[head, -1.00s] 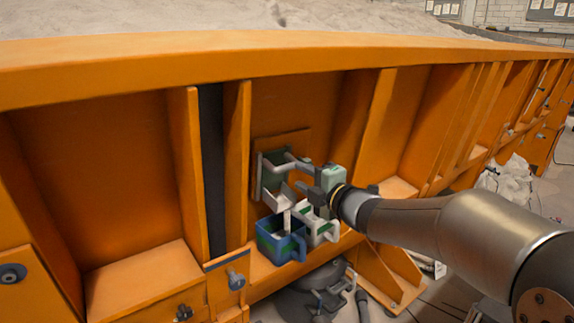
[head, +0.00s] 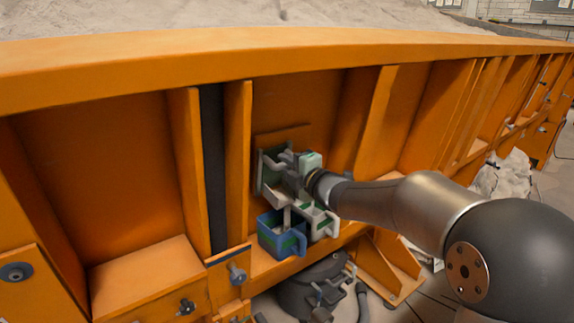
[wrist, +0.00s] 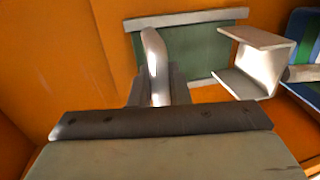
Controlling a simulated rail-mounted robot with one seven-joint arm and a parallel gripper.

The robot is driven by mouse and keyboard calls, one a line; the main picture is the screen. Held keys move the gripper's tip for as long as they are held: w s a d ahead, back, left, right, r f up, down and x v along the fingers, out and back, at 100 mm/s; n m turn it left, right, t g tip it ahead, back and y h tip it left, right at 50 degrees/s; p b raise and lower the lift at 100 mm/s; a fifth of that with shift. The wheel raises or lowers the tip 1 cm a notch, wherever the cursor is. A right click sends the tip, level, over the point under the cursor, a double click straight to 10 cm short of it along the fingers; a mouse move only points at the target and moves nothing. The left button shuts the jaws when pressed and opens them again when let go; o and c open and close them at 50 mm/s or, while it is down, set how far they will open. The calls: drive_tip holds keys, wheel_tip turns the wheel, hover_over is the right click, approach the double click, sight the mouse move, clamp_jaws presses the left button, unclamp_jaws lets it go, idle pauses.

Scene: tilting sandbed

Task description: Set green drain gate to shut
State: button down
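The green drain gate (wrist: 205,52) is a green plate in a pale frame on the orange wall. It also shows in the head view (head: 270,180), partly hidden by my gripper. Its pale bent bar handle (wrist: 155,55) sticks out toward my wrist. My gripper (wrist: 157,88) has a dark finger close on each side of this handle and looks shut on it, with no clear gap visible. In the head view my gripper (head: 295,170) is right in front of the gate. A pale open spout (wrist: 255,65) juts out below the plate; sand flow cannot be made out.
A blue bin with a green stripe (head: 272,240) and a white bin with a green stripe (head: 320,222) sit side by side on the orange ledge below. Orange ribs (head: 238,150) flank the gate. A dark round machine (head: 315,285) stands on the floor.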

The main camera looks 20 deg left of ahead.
drive_tip(key=shift+f+b, duration=0.85)
drive_tip(key=shift+b, duration=0.5)
drive_tip(key=shift+r, duration=0.1)
drive_tip(key=c, duration=1.4)
unclamp_jaws()
drive_tip(key=shift+w, duration=0.1)
drive_tip(key=shift+c, duration=0.2)
drive_tip(key=shift+d, duration=0.15)
drive_tip(key=b+v, duration=0.2)
drive_tip(key=v, duration=1.5)
